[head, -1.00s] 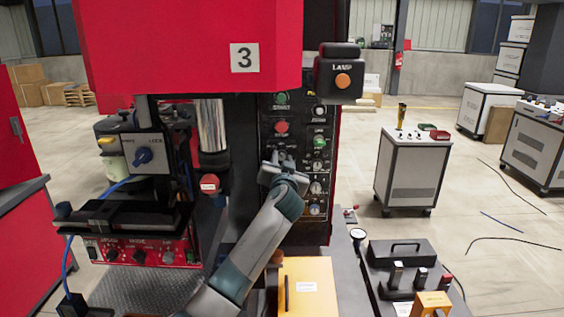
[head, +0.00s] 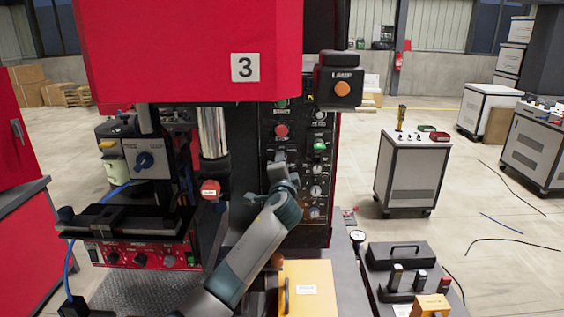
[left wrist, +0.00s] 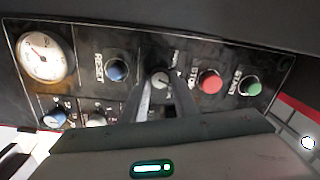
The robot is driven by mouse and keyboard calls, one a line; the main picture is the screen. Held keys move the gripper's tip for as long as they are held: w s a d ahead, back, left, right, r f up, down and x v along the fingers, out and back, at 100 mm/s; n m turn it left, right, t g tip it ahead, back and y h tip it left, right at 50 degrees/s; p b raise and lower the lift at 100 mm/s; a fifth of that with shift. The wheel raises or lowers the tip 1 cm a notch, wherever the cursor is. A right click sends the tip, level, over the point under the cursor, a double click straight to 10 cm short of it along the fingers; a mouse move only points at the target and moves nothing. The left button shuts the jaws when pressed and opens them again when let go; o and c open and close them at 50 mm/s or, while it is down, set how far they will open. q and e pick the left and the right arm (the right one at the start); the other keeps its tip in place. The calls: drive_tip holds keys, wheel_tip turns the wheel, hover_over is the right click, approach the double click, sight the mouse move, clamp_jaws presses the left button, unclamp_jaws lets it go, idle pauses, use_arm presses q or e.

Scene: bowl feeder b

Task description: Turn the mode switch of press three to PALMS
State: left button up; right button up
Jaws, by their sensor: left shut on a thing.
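Press three carries a white "3" label (head: 245,67). Its dark control panel (head: 299,165) stands below and right of the red housing. My left gripper (head: 280,156) reaches up to the panel just below the red STOP button (head: 281,130) and hides the knob there in the head view. In the left wrist view, my left gripper's fingers (left wrist: 161,92) are shut on a small dark-faced knob with a light pointer mark (left wrist: 160,80), apparently the mode switch. It sits between the blue RESET button (left wrist: 117,70) and the red STOP button (left wrist: 210,81). Its position lettering is too blurred to read.
A green START button (left wrist: 249,85) and a round gauge (left wrist: 45,58) flank the controls. A box with an orange lamp button (head: 342,88) juts out at upper right. A red button (head: 210,189) stands left of my arm. A yellow box (head: 306,290) lies below.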

use_arm(q)
drive_tip(key=m+p, duration=0.2)
drive_tip(key=m, duration=0.3)
idle(0.4)
drive_tip(key=o, duration=1.1)
drive_tip(key=shift+s, duration=0.1)
drive_tip(key=shift+s+f+b, duration=0.2)
drive_tip(key=shift+s+b, duration=1.1)
drive_tip(key=shift+s, duration=3)
drive_tip(key=shift+s+f+b, duration=0.15)
drive_tip(key=shift+s+b, duration=1.15)
drive_tip(key=shift+s, duration=3)
